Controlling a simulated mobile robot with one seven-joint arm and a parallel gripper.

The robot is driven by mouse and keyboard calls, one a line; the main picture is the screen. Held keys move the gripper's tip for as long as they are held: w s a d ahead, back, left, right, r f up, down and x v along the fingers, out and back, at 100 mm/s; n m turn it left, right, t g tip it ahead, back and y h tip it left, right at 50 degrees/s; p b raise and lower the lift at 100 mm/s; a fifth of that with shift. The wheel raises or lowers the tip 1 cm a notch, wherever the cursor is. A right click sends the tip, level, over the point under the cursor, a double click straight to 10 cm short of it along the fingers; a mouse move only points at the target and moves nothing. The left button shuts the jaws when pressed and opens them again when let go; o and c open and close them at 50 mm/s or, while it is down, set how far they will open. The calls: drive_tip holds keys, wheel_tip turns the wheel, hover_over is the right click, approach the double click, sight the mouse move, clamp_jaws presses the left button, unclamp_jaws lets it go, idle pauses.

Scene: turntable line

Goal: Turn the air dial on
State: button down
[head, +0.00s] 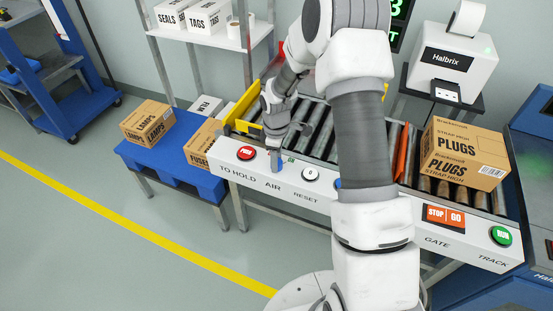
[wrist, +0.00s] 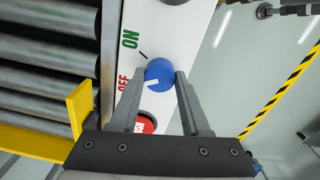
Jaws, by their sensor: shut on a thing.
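The air dial (wrist: 158,72) is a round blue knob on the white panel. In the wrist view its white pointer mark is at its lower left, toward the red OFF label (wrist: 124,84). The green ON label (wrist: 130,39) is above OFF, with a short black tick between it and the dial. My gripper (wrist: 160,76) is shut on the dial, one finger on each side. In the head view my gripper (head: 277,158) reaches down to the panel above the AIR label (head: 272,185); the dial is mostly hidden there.
A red button (head: 245,152) is left of the dial, also beneath my fingers in the wrist view (wrist: 147,123). A white reset button (head: 310,174) is to the right. Rollers and a yellow guard (wrist: 84,108) lie beside the panel. A PLUGS box (head: 463,152) sits on the conveyor.

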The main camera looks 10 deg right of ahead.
drive_tip(key=m+b, duration=0.1)
drive_tip(key=m, duration=0.4)
drive_tip(key=shift+m, duration=0.3)
drive_tip(key=m+b, duration=0.1)
drive_tip(key=m, duration=0.5)
drive_tip(key=shift+m, duration=0.3)
idle(0.4)
drive_tip(key=shift+c, duration=1.8)
unclamp_jaws()
wheel_tip(320, 180, up, 18)
drive_tip(key=p, duration=0.2)
drive_tip(key=shift+a+f+p, duration=0.2)
drive_tip(key=shift+f+p, duration=0.05)
drive_tip(key=shift+p, duration=0.05)
